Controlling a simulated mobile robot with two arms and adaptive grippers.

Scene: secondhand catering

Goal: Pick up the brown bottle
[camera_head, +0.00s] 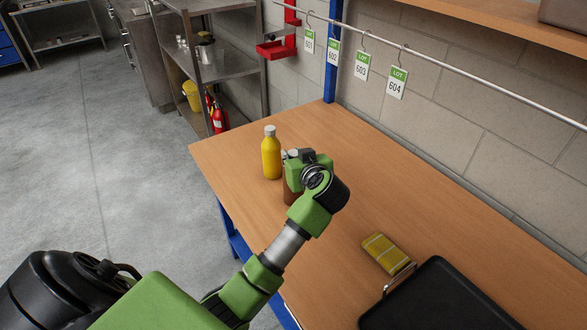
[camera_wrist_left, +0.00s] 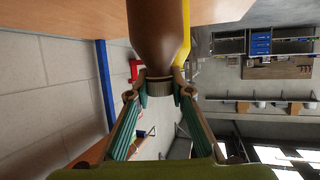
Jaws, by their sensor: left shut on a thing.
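The brown bottle shows in the left wrist view (camera_wrist_left: 158,30), with its ribbed cap pointing toward the camera. My left gripper (camera_wrist_left: 159,82) is shut on it around the neck and cap, one finger on each side. In the head view my left gripper (camera_head: 297,160) is over the table, and only a small brown part of the bottle (camera_head: 289,194) shows below it. The rest is hidden by the gripper and arm. I cannot tell whether the bottle's base touches the table. My right gripper is not in view.
A yellow bottle (camera_head: 271,156) with a grey cap stands upright just left of my gripper. A yellow packet (camera_head: 384,251) and a black tray (camera_head: 440,298) lie nearer on the wooden table (camera_head: 400,190). The table's back right is clear. Lot tags (camera_head: 397,82) hang from a rail.

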